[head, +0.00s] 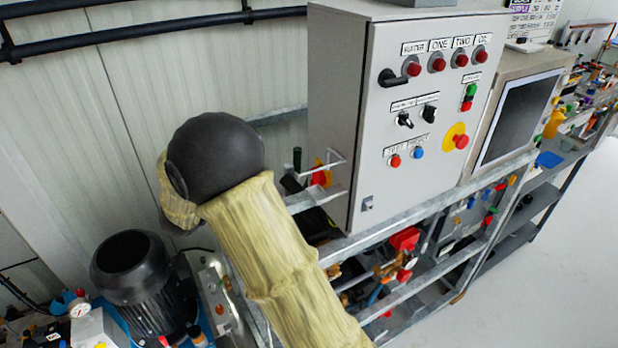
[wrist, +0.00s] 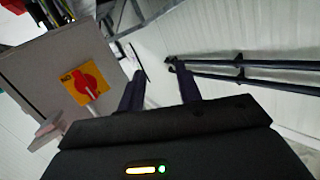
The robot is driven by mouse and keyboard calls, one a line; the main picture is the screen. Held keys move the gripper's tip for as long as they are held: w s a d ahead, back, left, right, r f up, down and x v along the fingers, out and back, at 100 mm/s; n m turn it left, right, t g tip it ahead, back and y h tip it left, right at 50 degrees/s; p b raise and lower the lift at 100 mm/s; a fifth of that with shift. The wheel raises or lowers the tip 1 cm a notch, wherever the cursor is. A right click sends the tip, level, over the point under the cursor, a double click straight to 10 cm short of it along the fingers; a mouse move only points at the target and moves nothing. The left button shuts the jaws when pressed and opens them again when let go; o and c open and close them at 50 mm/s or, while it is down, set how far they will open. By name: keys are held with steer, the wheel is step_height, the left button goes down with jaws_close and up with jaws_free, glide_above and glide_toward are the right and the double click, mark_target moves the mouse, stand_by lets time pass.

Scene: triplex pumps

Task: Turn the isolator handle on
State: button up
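The isolator handle (wrist: 88,84) is a red rotary knob on a yellow-orange square plate. It sits on the face of a grey box at the left of the wrist view, and a pale bar shows at its lower edge. My gripper (wrist: 160,75) has two dark fingers spread apart with nothing between them. The handle is to the left of the fingers and apart from them. In the head view my sleeved arm is in front and my fingers do not show. A small red and yellow part (head: 321,174) shows beside the cabinet there; I cannot tell whether it is the same handle.
A grey control cabinet (head: 390,160) with red lamps, switches and a yellow-backed red button stands on a metal frame (head: 440,192). A screen (head: 517,115) is to its right. A black motor (head: 135,265) stands lower left. Dark pipes (head: 130,32) run along the white wall.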

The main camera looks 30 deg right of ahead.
mark_target(312, 178)
steer(key=s+a+f+m+g+h, duration=0.1)
steer(key=s+a+m+g+h, duration=0.2)
steer(key=s+m+g+h, duration=0.2)
steer(key=s+g, duration=0.3)
steer(key=g, duration=0.1)
steer(key=shift+s, duration=0.2)
steer(key=d+p, duration=0.5)
steer(key=d, duration=1.2)
steer(key=shift+w, duration=0.4)
steer(key=shift+s+d+f, duration=0.1)
steer(key=shift+d, duration=0.1)
jaws_close()
